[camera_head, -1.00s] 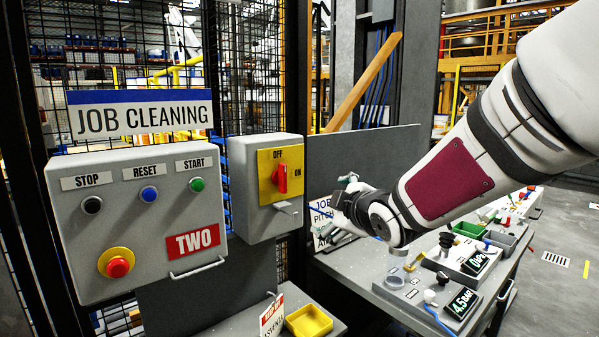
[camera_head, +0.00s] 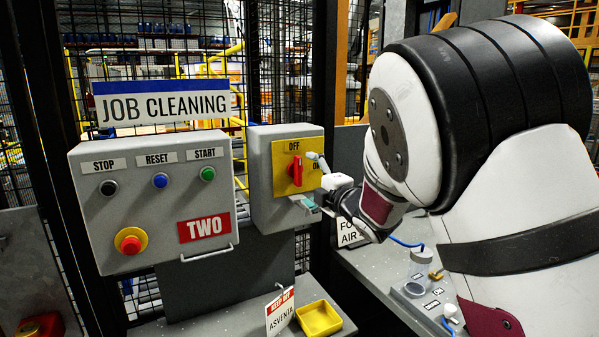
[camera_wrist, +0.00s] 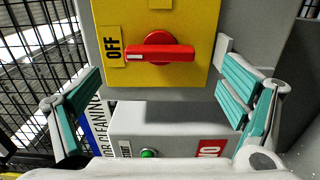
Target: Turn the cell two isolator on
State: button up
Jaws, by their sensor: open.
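The cell two isolator (camera_head: 262,195) is a grey box with a yellow plate, right of the panel marked TWO. Its red rotary handle (camera_head: 296,171) stands upright, in line with the OFF label above it. In the wrist view the handle (camera_wrist: 160,53) lies level, with its white-marked end towards OFF at the left. My gripper (camera_head: 311,181) is at the right front of the isolator. In the wrist view my gripper (camera_wrist: 165,95) is open, with teal pads on either side and nothing between them. The handle appears ahead of the fingers; contact is not visible. The ON label is mostly hidden by my gripper.
The grey control panel (camera_head: 100,225) holds stop, reset and start buttons and a red emergency button (camera_head: 131,244). A yellow tray (camera_head: 319,319) and a tag (camera_head: 280,312) are below. A bench (camera_head: 385,270) with fittings stands right. Mesh fencing is behind.

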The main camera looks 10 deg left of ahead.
aim_at(300, 172)
jog(key=x, duration=0.7)
jog(key=shift+c, duration=0.2)
jog(key=c, duration=1.1)
